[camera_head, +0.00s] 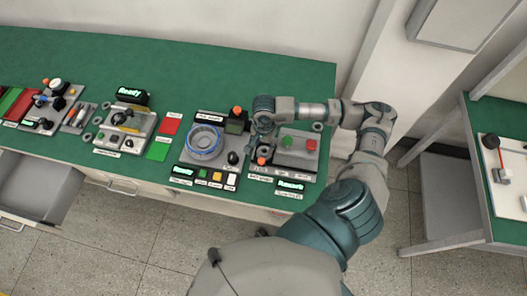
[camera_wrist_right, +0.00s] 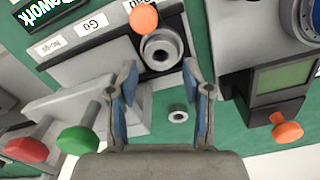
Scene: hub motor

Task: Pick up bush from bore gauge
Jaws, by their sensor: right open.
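The bush, a grey metal ring (camera_wrist_right: 163,50), sits on the bore gauge (camera_wrist_right: 115,45) beside an orange knob in the right wrist view. My right gripper (camera_wrist_right: 165,82) is open and empty, with its blue-padded fingers either side of the line to the bush and the bush just beyond the fingertips. In the head view my right gripper (camera_head: 256,142) hangs over the station and largely hides the bush. A second small grey ring (camera_wrist_right: 178,113) lies on the green table between the fingers. My left gripper is not in view.
Red (camera_wrist_right: 25,150) and green (camera_wrist_right: 78,139) push buttons stand at the left of the wrist view. A screen device (camera_wrist_right: 283,82) with an orange knob is on the right. In the head view a blue-ringed fixture (camera_head: 204,139) stands left of the gripper.

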